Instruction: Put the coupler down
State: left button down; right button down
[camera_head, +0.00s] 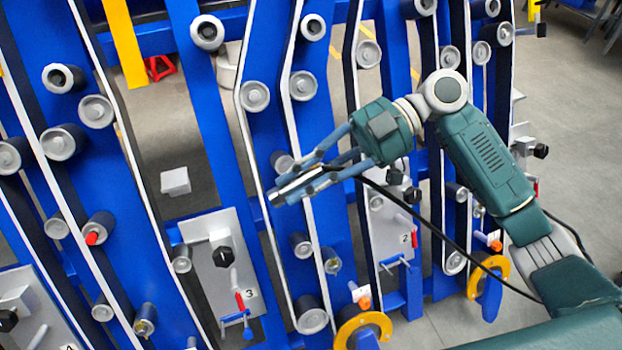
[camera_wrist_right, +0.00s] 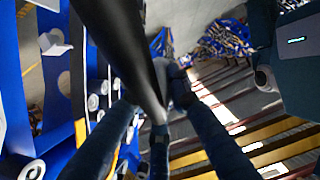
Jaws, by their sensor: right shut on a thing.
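The coupler (camera_head: 297,186) is a short silver cylinder with a black hose (camera_head: 425,222) trailing from it to the lower right. My right gripper (camera_head: 310,172) is shut around it and holds it tilted in front of the blue frame. In the right wrist view, a long dark piece (camera_wrist_right: 125,35) runs down between the blue-grey fingers of my right gripper (camera_wrist_right: 160,105); I cannot tell how much of it is hose or coupler. The fingers partly hide the coupler. My left gripper is not in view.
Blue upright beams (camera_head: 212,110) with grey rollers (camera_head: 303,85) and white-edged belts stand close behind the gripper. Panels numbered 3 (camera_head: 225,270) and 2 (camera_head: 390,215) carry black knobs and red-tipped levers. Yellow rings (camera_head: 376,325) are below. Open floor (camera_head: 575,110) lies at right.

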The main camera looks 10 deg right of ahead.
aim_at(299, 186)
jog(key=s+d+r+m+t, duration=0.4)
jog(key=d+r+m+t, duration=0.1)
jog(key=r+t, duration=0.15)
jog(key=w+a+m+t+h, duration=0.2)
jog(key=w+a+m+t, duration=0.3)
jog(key=w+a, duration=0.4)
jog(key=s+d+f+n+g, duration=0.1)
jog(key=f+n+g, duration=0.2)
jog(key=n+g, duration=0.2)
jog(key=s+d+f+n+g+h, duration=0.1)
jog(key=f+n+g, duration=0.2)
jog(key=n+g, duration=0.3)
jog(key=s+d+f+n+g+h, duration=0.1)
jog(key=d+f+n+g, duration=0.1)
jog(key=n+g, duration=0.3)
jog(key=shift+s+f+n+g, duration=0.2)
jog(key=shift+f+n+g, duration=0.3)
jog(key=shift+g, duration=0.65)
jog(key=shift+s+d+f, duration=0.1)
jog(key=shift+d+f, duration=0.15)
jog(key=shift+d, duration=0.05)
